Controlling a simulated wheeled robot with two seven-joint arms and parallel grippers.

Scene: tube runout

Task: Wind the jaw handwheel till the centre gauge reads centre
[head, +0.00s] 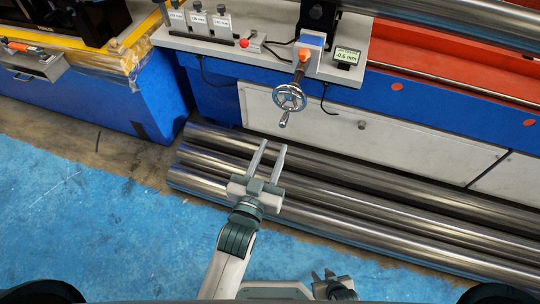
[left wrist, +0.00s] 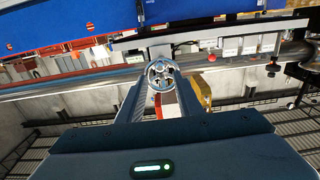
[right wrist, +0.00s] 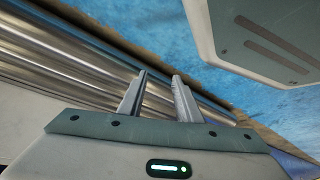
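The chrome handwheel (head: 289,97) sits on the front of the machine, its crank knob hanging low. The gauge (head: 346,57) is a small lit display to its right and appears to read -0.6 mm. My left gripper (head: 273,146) is open and empty, below and a little left of the handwheel, apart from it. In the left wrist view the handwheel (left wrist: 161,74) appears between and beyond the fingertips. My right gripper (head: 328,278) is low at the bottom edge in the head view. In the right wrist view its fingers (right wrist: 160,75) are apart with nothing between them.
Several long steel tubes (head: 350,197) lie on the floor in front of the machine, beneath my left gripper. An orange knob (head: 304,55) stands above the handwheel. White labelled cards (head: 199,22) and a red button (head: 245,43) are on the grey ledge. The blue floor is open.

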